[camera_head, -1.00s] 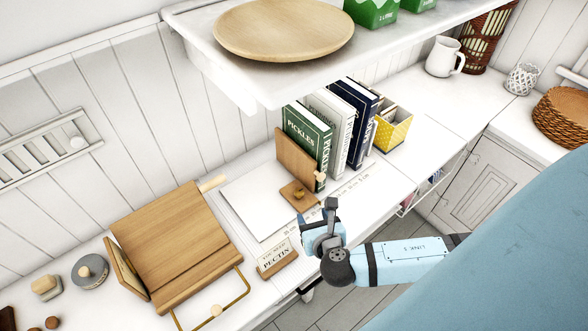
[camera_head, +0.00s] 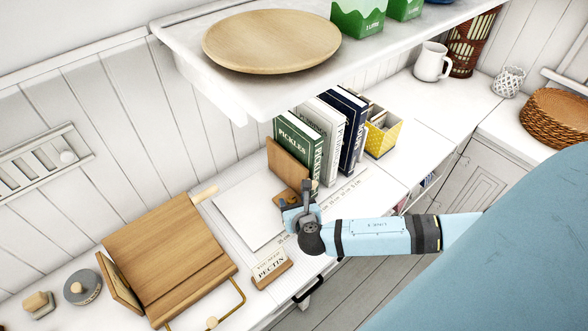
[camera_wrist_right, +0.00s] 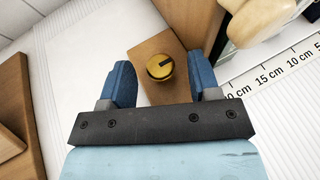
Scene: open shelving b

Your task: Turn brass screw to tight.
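The brass screw (camera_wrist_right: 160,67) is a round knob with a dark slot line on its top, set in the wooden foot (camera_wrist_right: 152,90) of a bookend. In the right wrist view it lies between the two blue fingers of my right gripper (camera_wrist_right: 160,75). The fingers are apart, with a gap on each side of the screw. In the head view my right gripper (camera_head: 298,200) is over the bookend's foot and hides the screw. No mark for tight is readable. My left gripper is not in view.
The wooden bookend (camera_head: 287,165) stands against several books (camera_head: 300,145). A ruler strip (camera_wrist_right: 275,73) runs beside it. A white sheet (camera_head: 250,208) lies to the left, a pectin sign (camera_head: 271,270) in front. The white shelf (camera_head: 245,95) overhangs behind.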

